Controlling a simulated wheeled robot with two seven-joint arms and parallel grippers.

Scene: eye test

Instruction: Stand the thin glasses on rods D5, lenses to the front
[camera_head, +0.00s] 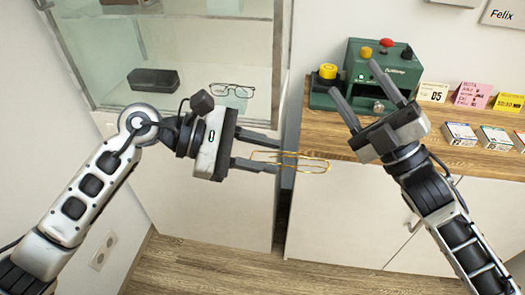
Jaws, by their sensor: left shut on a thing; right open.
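Thin gold-rimmed glasses (316,165) are held in the air by my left gripper (277,157), which is shut on them. They stick out to the right of its fingertips, in front of the wooden counter's left end and the white cabinet. Which way the lenses face is hard to tell. My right gripper (357,78) is open and empty, its fingers pointing up-left in front of the green machine. A card (433,93) marked D5 stands on the counter. I cannot make out any rods.
A glass display cabinet (180,45) at upper left holds dark-framed glasses (232,90) and a black case (153,80). The counter (325,127) carries a green machine (397,72) with coloured knobs, pink (473,95) and yellow (509,103) cards, and small boxes (460,134).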

